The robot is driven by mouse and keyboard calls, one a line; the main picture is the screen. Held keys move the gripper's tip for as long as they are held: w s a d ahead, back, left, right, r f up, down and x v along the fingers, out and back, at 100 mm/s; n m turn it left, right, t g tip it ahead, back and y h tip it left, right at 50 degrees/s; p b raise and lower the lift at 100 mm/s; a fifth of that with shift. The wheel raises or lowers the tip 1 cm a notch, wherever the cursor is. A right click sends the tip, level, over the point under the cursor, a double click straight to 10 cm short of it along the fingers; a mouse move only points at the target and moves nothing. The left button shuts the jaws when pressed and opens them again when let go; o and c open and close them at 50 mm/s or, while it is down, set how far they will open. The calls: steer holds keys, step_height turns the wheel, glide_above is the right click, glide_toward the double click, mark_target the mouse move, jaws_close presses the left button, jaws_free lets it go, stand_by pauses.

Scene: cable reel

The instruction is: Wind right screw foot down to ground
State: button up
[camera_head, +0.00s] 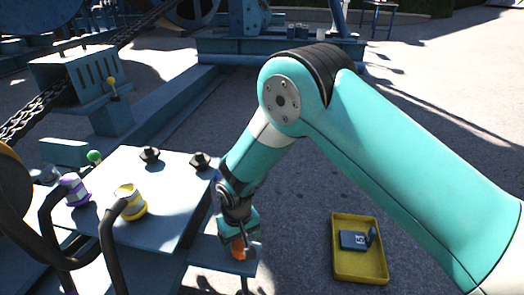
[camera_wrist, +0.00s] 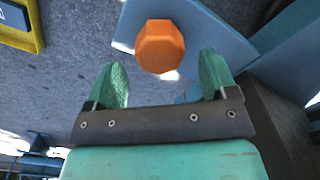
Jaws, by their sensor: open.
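The right screw foot shows as an orange faceted head (camera_wrist: 160,46) on a blue plate (camera_wrist: 215,30) in the wrist view. In the head view the orange head (camera_head: 238,248) is partly hidden by my gripper, above a blue bracket (camera_head: 205,255) at the machine's side. My gripper (camera_wrist: 161,66) is open, with one green finger on each side of the near side of the orange head. The head lies just beyond the fingertips in the picture, and no contact shows. In the head view my gripper (camera_head: 240,243) points down at it.
A yellow tray (camera_head: 342,272) with a blue-grey part (camera_head: 352,240) lies on the ground to the right. Black hoses with purple (camera_head: 76,190) and yellow (camera_head: 131,202) couplings stand on the blue deck (camera_head: 160,235) at left. The paved ground beyond the tray is clear.

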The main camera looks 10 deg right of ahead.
step_height(320, 180, up, 15)
steer(key=p, duration=0.5)
step_height(320, 180, up, 15)
steer(key=y+p, duration=0.2)
steer(key=p, duration=0.1)
glide_above(241, 244)
steer(key=s+d, duration=0.4)
steer(key=d, duration=0.1)
steer(key=shift+s+r+n, duration=0.3)
steer(key=shift+s+r, duration=0.05)
steer(key=shift+s, duration=0.1)
steer(key=s+d+r+n+y, duration=0.1)
steer(key=s+d+r, duration=0.4)
steer(key=s, duration=0.4)
steer(key=s+d+r+n+y, duration=0.1)
steer(key=s+d+r, duration=0.2)
steer(key=s+r, duration=0.4)
step_height(241, 244, up, 31)
steer(key=s+p, duration=0.1)
steer(key=p, duration=3.1)
steer(key=shift+s, duration=0.2)
